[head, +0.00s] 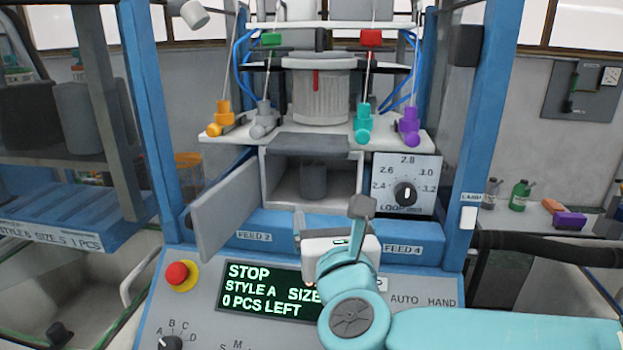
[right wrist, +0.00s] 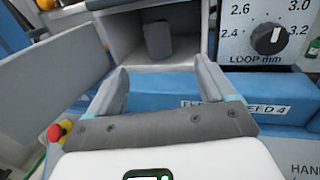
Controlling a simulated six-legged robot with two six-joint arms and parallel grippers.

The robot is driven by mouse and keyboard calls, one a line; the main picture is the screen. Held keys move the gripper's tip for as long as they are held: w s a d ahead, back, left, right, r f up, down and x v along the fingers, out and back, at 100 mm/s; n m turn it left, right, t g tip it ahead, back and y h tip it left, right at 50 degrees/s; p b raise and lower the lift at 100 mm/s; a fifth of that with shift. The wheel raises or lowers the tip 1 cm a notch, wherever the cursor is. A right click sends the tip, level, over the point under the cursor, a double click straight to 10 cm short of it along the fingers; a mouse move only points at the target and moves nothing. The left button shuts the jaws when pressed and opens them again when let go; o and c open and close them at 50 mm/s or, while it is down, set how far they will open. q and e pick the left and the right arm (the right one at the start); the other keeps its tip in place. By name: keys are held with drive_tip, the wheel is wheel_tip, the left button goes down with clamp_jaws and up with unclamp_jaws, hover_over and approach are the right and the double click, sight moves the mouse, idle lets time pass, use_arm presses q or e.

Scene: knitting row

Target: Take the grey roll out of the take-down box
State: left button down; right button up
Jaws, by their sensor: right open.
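The take-down box (head: 352,203) is a light grey open compartment in the middle of the machine, with its door (head: 228,209) swung out to the left. The grey roll (head: 313,180) stands upright inside it, towards the back. In the right wrist view the roll (right wrist: 158,39) shows beyond the fingers, apart from them. My right gripper (right wrist: 160,84) is open and empty, in front of and below the box opening. In the head view its wrist hides part of the machine's front. My left gripper is not in view.
A loop dial (head: 405,193) sits right of the opening. Below are a blue ledge with feed labels, a red stop button (head: 177,274) and a green-lettered display (head: 262,289). Coloured yarn feeders stand on the white shelf (head: 318,137) above. The open door bounds the left side.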

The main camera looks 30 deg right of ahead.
sight(315, 182)
drive_tip(key=p+x, duration=0.1)
drive_tip(key=x, duration=0.8)
drive_tip(key=shift+w+d, duration=0.1)
drive_tip(key=shift+w, duration=0.3)
drive_tip(key=shift+w+d+p, duration=0.15)
drive_tip(key=shift+w+p, duration=0.2)
drive_tip(key=shift+w, duration=0.2)
drive_tip(key=p+x, duration=0.1)
drive_tip(key=x, duration=0.4)
drive_tip(key=shift+w+f+p, duration=0.2)
drive_tip(key=shift+p, duration=0.2)
drive_tip(key=shift+s, duration=0.2)
drive_tip(key=shift+w, duration=0.15)
drive_tip(key=c, duration=1)
drive_tip(key=shift+c, duration=0.2)
